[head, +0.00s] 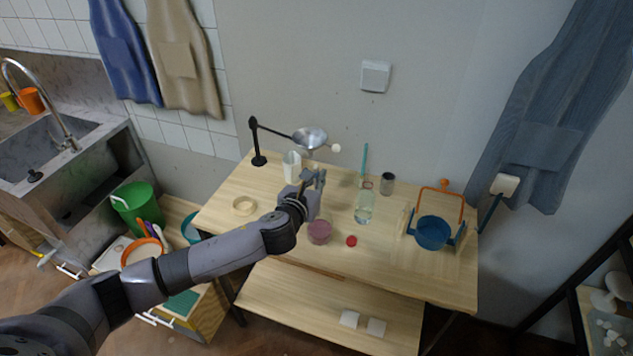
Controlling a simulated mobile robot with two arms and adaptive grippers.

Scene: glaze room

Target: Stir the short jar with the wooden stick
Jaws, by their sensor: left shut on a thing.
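The short jar (319,233) is a low, clear jar with pinkish contents, near the front middle of the wooden table. It looks uncovered, and a small red lid (351,241) lies to its right. My left gripper (316,178) is above the table, behind the jar in the picture, and shut on a thin thing that I take to be the wooden stick. The stick is mostly hidden by the gripper and wrist, so I cannot tell where its end is. My right gripper is not in view.
A metal funnel (310,138) on a black stand, a white bottle (291,166), a clear bottle (364,207) and a dark can (387,183) stand around the gripper. A wooden ring (243,206) lies left. A blue pot (432,233) in a cradle is right.

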